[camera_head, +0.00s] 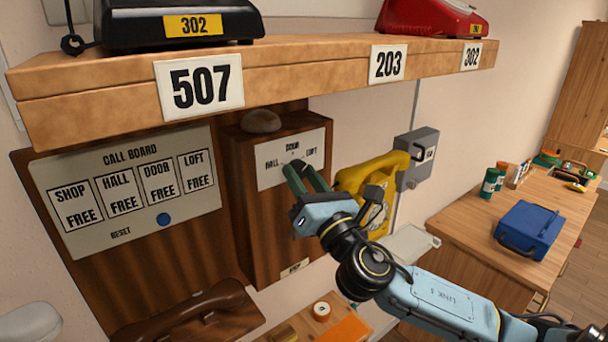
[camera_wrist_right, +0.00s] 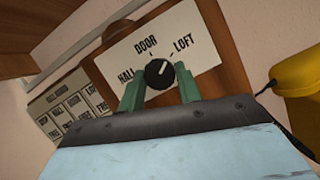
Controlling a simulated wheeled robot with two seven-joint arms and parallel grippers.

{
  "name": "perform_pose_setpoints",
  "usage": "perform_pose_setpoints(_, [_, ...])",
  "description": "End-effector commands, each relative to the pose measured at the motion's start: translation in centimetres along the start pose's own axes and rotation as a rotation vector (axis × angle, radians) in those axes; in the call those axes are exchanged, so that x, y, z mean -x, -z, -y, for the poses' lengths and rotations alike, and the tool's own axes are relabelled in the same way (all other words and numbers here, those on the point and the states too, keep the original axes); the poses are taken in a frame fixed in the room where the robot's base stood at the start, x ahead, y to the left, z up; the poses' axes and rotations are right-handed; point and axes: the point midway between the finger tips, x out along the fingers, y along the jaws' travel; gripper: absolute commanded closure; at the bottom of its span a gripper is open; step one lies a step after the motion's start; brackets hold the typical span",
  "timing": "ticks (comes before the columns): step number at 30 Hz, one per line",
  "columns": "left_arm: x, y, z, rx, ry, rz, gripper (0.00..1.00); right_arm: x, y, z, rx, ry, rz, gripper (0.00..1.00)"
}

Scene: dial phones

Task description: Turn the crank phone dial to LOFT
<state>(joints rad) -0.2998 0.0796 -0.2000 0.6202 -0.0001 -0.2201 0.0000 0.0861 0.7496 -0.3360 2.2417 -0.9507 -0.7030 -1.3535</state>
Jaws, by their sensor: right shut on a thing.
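The crank phone is a dark wooden box (camera_head: 262,215) on the wall, with a white plate (camera_head: 273,173) marked HALL, DOOR and LOFT. In the right wrist view its round black dial (camera_wrist_right: 159,73) sits below the word DOOR, with a small light mark that seems to point up and slightly right, between DOOR and LOFT. My right gripper (camera_head: 305,178) reaches the plate from the lower right. Its green fingers (camera_wrist_right: 161,92) are shut on the dial, one on each side. In the head view the fingers hide the dial. My left gripper is not in view.
A call board (camera_head: 130,190) with a blue reset button hangs left of the box. A wooden shelf (camera_head: 290,75) juts out above. A yellow phone (camera_head: 362,185) and a grey box (camera_head: 417,158) are on the wall to the right. A brown handset (camera_head: 190,318) lies below.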

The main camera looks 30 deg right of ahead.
Motion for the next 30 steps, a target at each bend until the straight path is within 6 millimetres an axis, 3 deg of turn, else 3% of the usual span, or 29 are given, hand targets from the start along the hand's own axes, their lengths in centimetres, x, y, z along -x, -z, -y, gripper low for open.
perform_pose_setpoints(22, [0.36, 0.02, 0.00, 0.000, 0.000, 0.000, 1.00, -0.03, -0.11, -0.07, -0.084, 0.034, 0.003, 0.89])
perform_pose_setpoints(23, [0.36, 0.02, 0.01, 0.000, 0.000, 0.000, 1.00, -0.03, -0.11, -0.07, -0.084, 0.034, 0.003, 0.64])
perform_pose_setpoints(27, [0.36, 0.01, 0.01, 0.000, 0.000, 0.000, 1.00, -0.03, -0.09, -0.07, -0.084, 0.034, 0.002, 0.45])
perform_pose_setpoints(30, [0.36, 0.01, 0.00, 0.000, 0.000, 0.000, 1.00, -0.02, -0.07, -0.07, -0.083, 0.034, 0.002, 0.45])
